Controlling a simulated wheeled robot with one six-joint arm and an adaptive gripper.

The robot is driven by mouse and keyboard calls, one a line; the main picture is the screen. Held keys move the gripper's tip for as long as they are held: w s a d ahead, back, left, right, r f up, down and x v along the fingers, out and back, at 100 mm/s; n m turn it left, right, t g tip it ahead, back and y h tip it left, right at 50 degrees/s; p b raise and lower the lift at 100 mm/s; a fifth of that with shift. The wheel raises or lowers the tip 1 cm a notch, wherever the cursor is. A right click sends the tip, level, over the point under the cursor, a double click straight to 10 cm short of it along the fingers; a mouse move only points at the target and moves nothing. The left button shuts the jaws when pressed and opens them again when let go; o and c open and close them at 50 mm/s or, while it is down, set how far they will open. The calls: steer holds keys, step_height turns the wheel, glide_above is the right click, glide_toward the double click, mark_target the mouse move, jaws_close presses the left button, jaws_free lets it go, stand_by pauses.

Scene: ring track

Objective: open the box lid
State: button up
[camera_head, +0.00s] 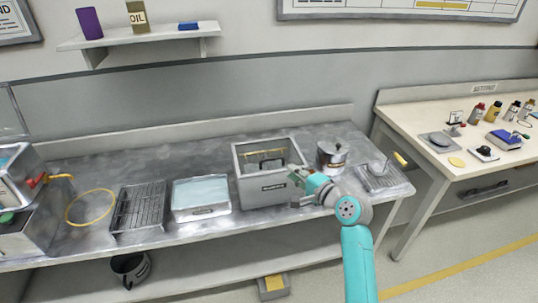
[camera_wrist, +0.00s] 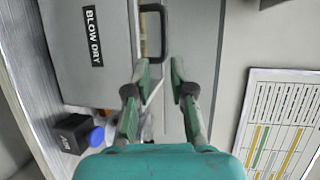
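My gripper (camera_head: 300,189) is at the box's front right corner in the head view. In the wrist view, my gripper (camera_wrist: 160,72) is open, fingers apart and empty, with the handle ahead of the tips.
A metal pot (camera_head: 332,158) and a grated tray (camera_head: 384,181) stand right of the box. A pale blue-topped tray (camera_head: 201,211) and a dark rack (camera_head: 138,212) are to its left. A shelf (camera_head: 135,38) hangs on the wall. Another table is at the right.

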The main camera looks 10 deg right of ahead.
mark_target(273, 158)
steer(key=x, duration=1.1)
steer(key=shift+w+r, duration=0.15)
steer(key=shift+r, duration=0.2)
jaws_close()
